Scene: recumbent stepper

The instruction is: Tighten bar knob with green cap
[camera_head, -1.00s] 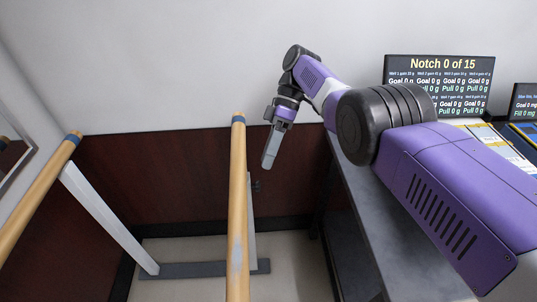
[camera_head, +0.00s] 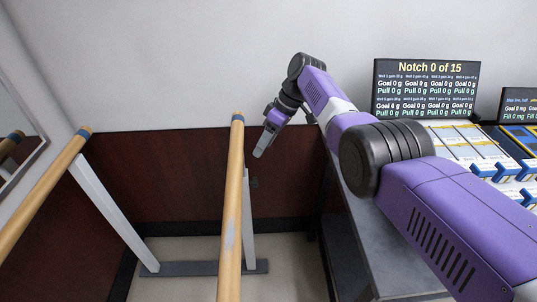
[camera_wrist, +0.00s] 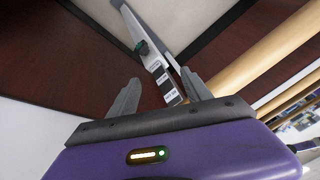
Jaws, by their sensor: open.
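The upright carries pale labels and a black and white band. In the head view a small dark shape, likely the knob (camera_head: 254,183), shows beside the right bar's upright (camera_head: 247,215). My gripper (camera_wrist: 160,76) is open and empty, and the upright shows between and beyond its two fingers. In the head view my gripper (camera_head: 262,149) is right of the bar's far end, above the knob and apart from it.
The right wooden bar (camera_head: 232,200) runs close to my gripper's left; another wooden bar (camera_head: 45,185) is farther left. A grey table (camera_head: 370,235) stands at the right, with a "Notch 0 of 15" screen (camera_head: 425,90) behind. Dark red panelling (camera_head: 180,180) lines the wall.

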